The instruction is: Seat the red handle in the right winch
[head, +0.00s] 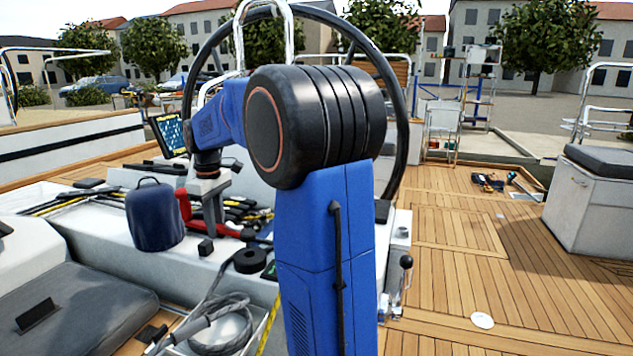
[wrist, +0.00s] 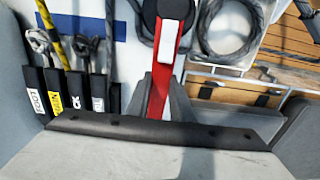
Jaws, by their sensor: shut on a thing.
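The red handle (wrist: 163,68) has a white patch near its upper end and runs up the wrist view. My gripper (wrist: 160,98) is shut on it, with a grey finger on each side. In the head view my gripper (head: 212,212) points down over the cluttered white cockpit ledge, and part of the red handle (head: 184,205) shows beside it. A dark round shape (wrist: 150,12) lies at the handle's top end; I cannot tell whether it is part of the handle. I cannot clearly identify the right winch; my blue arm hides part of the ledge.
A navy covered drum (head: 155,215) stands left of my gripper. A black ring (head: 250,260) and coiled grey rope (head: 222,330) lie nearer. Black rope clutches with labels (wrist: 75,92) stand left in the wrist view. The steering wheel (head: 400,150) rises behind my arm. The teak deck at right is mostly clear.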

